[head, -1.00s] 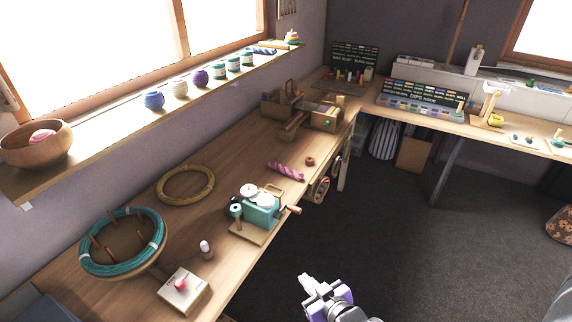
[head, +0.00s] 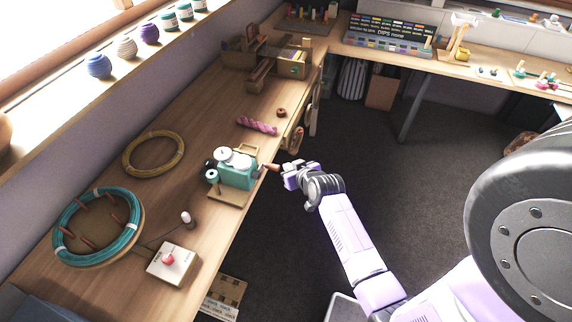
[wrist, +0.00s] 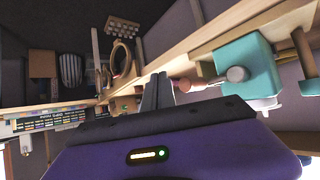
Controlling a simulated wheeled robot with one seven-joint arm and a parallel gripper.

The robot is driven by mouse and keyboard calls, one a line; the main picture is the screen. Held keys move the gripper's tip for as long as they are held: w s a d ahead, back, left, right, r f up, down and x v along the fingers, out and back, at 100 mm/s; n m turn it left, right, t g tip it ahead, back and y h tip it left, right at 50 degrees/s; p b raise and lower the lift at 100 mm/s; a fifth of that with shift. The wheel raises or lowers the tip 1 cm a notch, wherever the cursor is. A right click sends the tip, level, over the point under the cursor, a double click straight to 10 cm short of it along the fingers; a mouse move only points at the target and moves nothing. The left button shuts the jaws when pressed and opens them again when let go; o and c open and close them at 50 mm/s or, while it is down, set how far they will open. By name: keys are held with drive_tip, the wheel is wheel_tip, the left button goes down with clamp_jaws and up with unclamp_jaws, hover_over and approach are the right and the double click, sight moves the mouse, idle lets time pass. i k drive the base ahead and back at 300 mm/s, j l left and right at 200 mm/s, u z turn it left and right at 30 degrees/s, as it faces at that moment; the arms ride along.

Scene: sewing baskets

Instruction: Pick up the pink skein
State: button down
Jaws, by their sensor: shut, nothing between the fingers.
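The pink skein (head: 256,125) is a twisted hank lying on the wooden bench (head: 205,110), behind the teal winder (head: 236,172) and left of a small reddish-brown ring (head: 281,113). My gripper (head: 286,170) is out past the bench's front edge, close to the winder's crank handle and apart from the skein. In the wrist view my gripper's fingers (wrist: 157,92) are together with nothing between them. The teal winder (wrist: 246,65) shows there to the right of the fingers. I cannot make out the skein in the wrist view.
The winder's crank handle (head: 271,167) sticks out over the bench edge beside my gripper. Wooden boxes (head: 292,62) stand behind the skein.

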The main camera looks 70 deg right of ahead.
sight(242, 120)
drive_tip(key=i+l, duration=0.85)
